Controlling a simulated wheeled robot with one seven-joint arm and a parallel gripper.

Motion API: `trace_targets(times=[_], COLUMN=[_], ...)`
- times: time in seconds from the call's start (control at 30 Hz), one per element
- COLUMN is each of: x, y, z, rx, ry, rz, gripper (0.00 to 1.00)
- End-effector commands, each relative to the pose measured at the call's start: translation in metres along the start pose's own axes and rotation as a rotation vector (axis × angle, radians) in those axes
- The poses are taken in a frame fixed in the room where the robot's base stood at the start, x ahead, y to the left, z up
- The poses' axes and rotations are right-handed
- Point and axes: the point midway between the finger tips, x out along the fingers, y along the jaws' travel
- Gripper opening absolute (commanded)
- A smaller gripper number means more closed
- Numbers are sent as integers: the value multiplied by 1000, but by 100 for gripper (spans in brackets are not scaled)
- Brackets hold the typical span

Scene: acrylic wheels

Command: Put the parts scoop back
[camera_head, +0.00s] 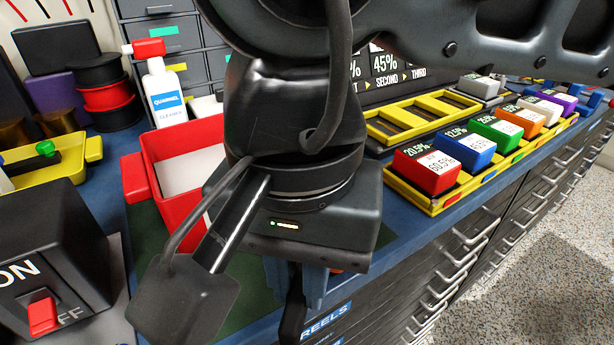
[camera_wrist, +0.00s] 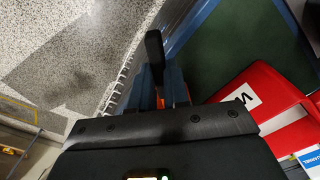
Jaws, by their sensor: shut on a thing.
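My gripper (camera_head: 303,285) points down near the front edge of the blue bench, and my wrist hides part of it. In the wrist view its blue fingers (camera_wrist: 163,82) are shut on a slim thing with a black handle, seemingly the parts scoop (camera_wrist: 154,48). The black part also hangs below my fingers in the head view (camera_head: 293,318). A small orange-red part shows beside the fingers. The rest of the held thing is hidden. A red bin (camera_head: 135,178) with a pale inside stands left of my wrist; it also shows at right in the wrist view (camera_wrist: 262,82).
A dark green mat (camera_wrist: 235,45) lies beside the red bin. A black switch box (camera_head: 60,260) is at front left. A yellow rack (camera_head: 432,207) of colored blocks stands at right. A white cleaner bottle (camera_head: 162,95) stands behind the bin. Drawer handles line the bench front.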

Motion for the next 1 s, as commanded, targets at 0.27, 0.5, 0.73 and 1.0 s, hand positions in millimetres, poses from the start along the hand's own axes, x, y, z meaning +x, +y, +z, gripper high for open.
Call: trace_targets(times=[0.27, 0.5, 0.73, 1.0], x=[4, 7, 7, 5], y=[0, 0, 0, 0], z=[0, 0, 0, 0], rx=[0, 0, 0, 0], ry=[2, 2, 1, 1], rz=[-1, -1, -1, -1], gripper=[0, 21, 41, 41])
